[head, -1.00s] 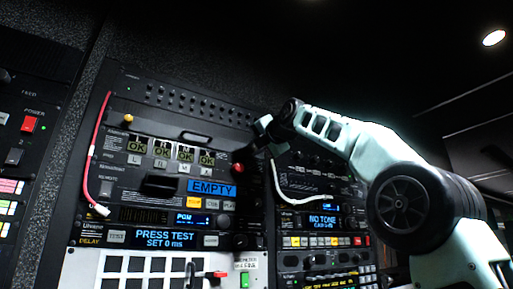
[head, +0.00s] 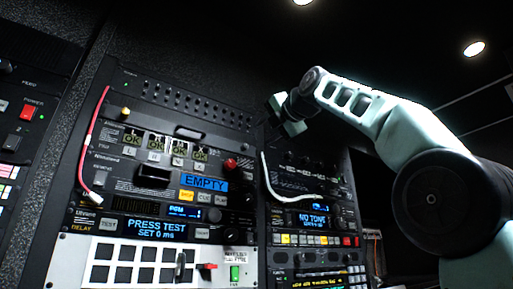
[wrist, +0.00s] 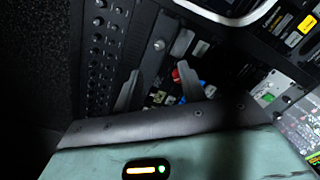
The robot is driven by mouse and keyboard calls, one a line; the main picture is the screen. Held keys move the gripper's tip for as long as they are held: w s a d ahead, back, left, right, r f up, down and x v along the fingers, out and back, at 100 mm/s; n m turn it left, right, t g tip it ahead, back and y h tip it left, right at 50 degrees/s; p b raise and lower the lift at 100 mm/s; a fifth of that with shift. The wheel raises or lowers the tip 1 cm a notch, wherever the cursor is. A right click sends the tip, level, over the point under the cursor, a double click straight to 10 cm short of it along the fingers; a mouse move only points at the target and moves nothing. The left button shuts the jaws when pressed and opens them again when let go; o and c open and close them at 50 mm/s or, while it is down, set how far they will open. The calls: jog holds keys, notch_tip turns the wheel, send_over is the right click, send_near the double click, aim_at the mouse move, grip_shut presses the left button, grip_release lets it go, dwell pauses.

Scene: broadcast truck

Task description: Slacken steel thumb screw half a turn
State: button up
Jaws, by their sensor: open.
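A small round grey metal knob (wrist: 158,45), which looks like the steel thumb screw, stands out of the dark rack panel in the wrist view.
A red knob (head: 231,163) and the blue EMPTY display (head: 205,184) are below left of my gripper. A white cable (head: 268,180) hangs on the right rack. A red cable (head: 91,140) runs down the left.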

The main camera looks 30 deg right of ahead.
jog(key=s+b, duration=0.1)
jog(key=s, duration=0.5)
jog(key=shift+a, duration=0.1)
dwell(0.4)
